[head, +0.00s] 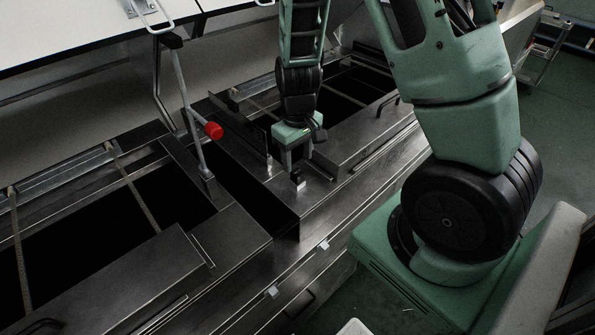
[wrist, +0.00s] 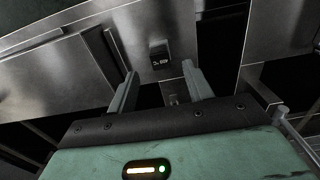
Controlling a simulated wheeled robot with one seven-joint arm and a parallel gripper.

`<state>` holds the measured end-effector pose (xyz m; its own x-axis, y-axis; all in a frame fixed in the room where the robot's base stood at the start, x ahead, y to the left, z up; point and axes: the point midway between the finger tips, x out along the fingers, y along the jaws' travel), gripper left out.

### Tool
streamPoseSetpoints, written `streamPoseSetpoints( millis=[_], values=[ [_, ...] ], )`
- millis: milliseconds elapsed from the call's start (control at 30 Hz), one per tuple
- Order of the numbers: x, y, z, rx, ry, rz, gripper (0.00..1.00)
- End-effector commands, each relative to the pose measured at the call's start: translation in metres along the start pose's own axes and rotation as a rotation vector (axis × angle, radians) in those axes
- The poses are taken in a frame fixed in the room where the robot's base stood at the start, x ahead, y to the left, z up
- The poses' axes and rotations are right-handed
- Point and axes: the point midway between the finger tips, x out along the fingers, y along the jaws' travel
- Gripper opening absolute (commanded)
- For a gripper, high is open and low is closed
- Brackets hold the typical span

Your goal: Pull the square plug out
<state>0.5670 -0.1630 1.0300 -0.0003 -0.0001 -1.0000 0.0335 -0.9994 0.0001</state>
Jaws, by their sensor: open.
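A small dark square block with pale markings, which looks like the square plug (wrist: 160,56), sits on a bare metal plate in the wrist view. In the head view the plug (head: 297,179) shows as a small block just below my gripper. My gripper (head: 298,163) points down at it with its fingers apart and empty. In the wrist view my gripper (wrist: 160,68) has one finger to each side, and the plug lies between and slightly beyond the fingertips. I cannot tell the exact height gap. No finger appears to touch the plug.
A lever with a red knob (head: 213,130) rises left of my gripper. A metal upright edge (head: 268,145) stands close on its left. Dark open wells lie to the left and behind. The metal deck (head: 322,190) right of the plug is clear.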

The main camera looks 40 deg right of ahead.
Motion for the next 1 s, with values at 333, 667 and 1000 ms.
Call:
streamPoseSetpoints(
  millis=[333,667,1000],
  values=[
    [0.05,0.0,0.0,0.001,-0.002,-0.001,0.51],
    [0.058,0.0,0.0,-0.001,0.001,-0.001,0.51],
    [0.058,0.0,0.0,-0.001,0.001,-0.001,0.31]
  ],
)
